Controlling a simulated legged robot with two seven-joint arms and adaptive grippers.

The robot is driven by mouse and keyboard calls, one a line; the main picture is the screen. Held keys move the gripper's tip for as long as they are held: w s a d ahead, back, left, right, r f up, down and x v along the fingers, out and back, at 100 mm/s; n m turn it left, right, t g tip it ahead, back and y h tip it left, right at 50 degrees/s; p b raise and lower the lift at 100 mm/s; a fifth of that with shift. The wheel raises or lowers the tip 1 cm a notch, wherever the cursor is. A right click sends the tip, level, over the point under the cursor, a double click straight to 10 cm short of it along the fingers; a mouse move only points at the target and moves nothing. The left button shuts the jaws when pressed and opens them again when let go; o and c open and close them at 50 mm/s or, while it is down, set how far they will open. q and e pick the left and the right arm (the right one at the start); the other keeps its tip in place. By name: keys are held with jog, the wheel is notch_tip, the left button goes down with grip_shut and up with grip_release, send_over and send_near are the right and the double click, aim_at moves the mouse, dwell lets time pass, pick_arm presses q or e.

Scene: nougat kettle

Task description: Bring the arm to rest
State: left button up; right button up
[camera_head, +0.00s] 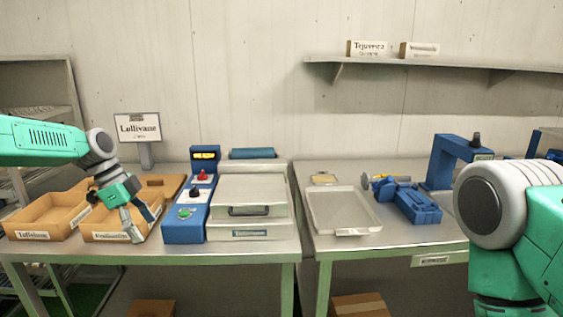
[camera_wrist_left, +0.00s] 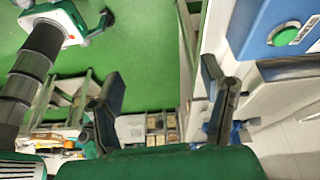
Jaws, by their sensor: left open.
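My left arm (camera_head: 40,141) reaches in from the left in the head view. Its gripper (camera_head: 144,222) hangs fingers down over the front right wooden tray (camera_head: 98,235), near the table's front edge. The fingers are apart with nothing between them. In the left wrist view the two dark fingers of the left gripper (camera_wrist_left: 165,85) are also spread and empty, with green floor between and beyond them. My right arm (camera_head: 515,225) shows at the right edge of the head view; its gripper is outside the picture.
A blue control panel (camera_head: 184,229) with buttons stands just right of the left gripper. Beside it is a lidded metal press (camera_head: 250,190). A second wooden tray (camera_head: 40,214) lies left. The right table holds a pale tray (camera_head: 325,224) and a blue fixture (camera_head: 412,205).

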pick_arm(q)
jog(key=s+d+f+n+b, duration=0.15)
jog(key=s+d+f, duration=0.25)
jog(key=f, duration=0.4)
jog(key=s+d+f+n, duration=0.2)
jog(key=s+d+f, duration=0.25)
jog(key=f, duration=0.35)
jog(key=s+d+f+n+b, duration=0.1)
jog(key=s+d+f+n, duration=0.15)
jog(key=s+f, duration=0.4)
jog(key=s+a+f+n+y+b, duration=0.1)
jog(key=s+f+n, duration=0.2)
jog(key=s+f, duration=0.5)
jog(key=s+f+n+y+b, duration=0.1)
jog(key=s+f+n+y, duration=0.2)
jog(key=s, duration=0.9)
jog(key=s+a+n, duration=0.4)
jog(key=s+a, duration=0.1)
jog(key=s, duration=0.4)
jog(key=shift+s+r+b, duration=0.2)
jog(key=shift+b, duration=0.25)
jog(key=shift+w, duration=0.15)
